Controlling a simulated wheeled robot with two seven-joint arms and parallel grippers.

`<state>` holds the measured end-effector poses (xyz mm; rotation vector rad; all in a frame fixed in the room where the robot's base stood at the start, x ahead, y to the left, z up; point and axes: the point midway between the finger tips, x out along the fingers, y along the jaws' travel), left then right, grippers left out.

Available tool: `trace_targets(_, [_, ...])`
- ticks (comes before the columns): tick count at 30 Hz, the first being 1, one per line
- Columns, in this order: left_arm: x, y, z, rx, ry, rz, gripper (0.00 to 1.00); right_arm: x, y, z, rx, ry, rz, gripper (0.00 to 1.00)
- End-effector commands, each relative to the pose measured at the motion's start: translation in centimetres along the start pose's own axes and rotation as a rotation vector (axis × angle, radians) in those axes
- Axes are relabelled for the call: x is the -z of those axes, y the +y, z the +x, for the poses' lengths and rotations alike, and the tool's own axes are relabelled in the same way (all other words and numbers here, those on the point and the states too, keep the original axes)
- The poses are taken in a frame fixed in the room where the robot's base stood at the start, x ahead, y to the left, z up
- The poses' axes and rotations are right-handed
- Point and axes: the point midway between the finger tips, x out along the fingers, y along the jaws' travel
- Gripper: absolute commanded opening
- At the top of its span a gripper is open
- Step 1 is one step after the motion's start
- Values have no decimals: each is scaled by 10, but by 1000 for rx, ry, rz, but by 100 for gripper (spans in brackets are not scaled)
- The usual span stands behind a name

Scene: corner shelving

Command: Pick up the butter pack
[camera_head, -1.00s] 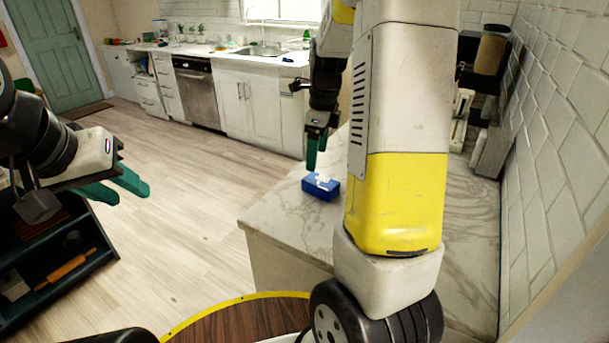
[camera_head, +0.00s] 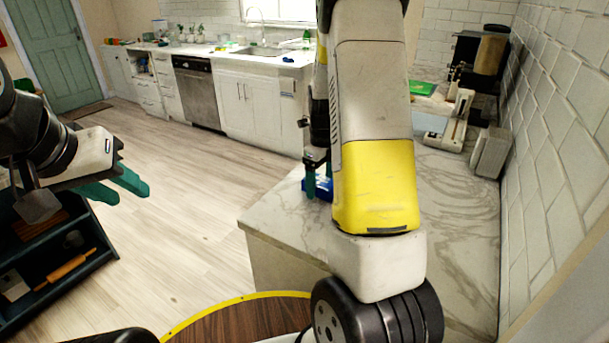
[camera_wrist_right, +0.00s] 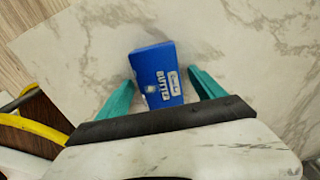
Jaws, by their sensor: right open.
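The butter pack is a blue box with white lettering on the marble counter (camera_head: 270,215). In the head view the butter pack (camera_head: 324,187) is partly hidden by my right gripper (camera_head: 319,188) and arm. In the right wrist view the butter pack (camera_wrist_right: 158,72) lies between the two green fingers of my right gripper (camera_wrist_right: 161,77). The fingers are open, with a gap showing on each side of the pack. My left gripper (camera_head: 133,194) is out at the left, above the floor and away from the counter, with its fingers apart and empty.
A white appliance (camera_head: 441,128) and a grey block (camera_head: 491,152) stand further back on the counter by the tiled wall (camera_head: 560,150). A dark shelf unit (camera_head: 60,290) with a rolling pin is at the lower left. The counter left of the pack is bare.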

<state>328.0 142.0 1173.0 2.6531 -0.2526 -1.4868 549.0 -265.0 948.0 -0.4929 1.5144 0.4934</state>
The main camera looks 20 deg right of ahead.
Motion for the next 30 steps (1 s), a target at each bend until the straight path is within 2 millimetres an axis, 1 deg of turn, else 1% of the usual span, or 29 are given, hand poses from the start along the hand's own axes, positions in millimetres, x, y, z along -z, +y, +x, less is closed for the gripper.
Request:
trace_targets(4, [0,0,0,0,0,0,36,0,0,0,0,0,0,78])
trace_targets(5, [0,0,0,0,0,0,36,0,0,0,0,0,0,76])
trace_targets(6, [0,0,0,0,0,0,36,0,0,0,0,0,0,68])
trace_targets(8, [0,0,0,0,0,0,36,0,0,0,0,0,0,57])
trace_targets(9, [0,0,0,0,0,0,36,0,0,0,0,0,0,49])
trace_targets(11, [0,0,0,0,0,0,36,0,0,0,0,0,0,37])
trace_targets(15, [0,0,0,0,0,0,36,0,0,0,0,0,0,9])
trace_targets(16, [0,0,0,0,0,0,36,0,0,0,0,0,0,4])
trace_targets(17, [0,0,0,0,0,0,36,0,0,-1,1,-1,0,0])
trace_targets(25, [0,0,0,0,0,0,36,0,0,-2,1,-1,0,0])
trace_targets(30, [0,0,0,0,0,0,36,0,-1,-13,2,-2,0,0])
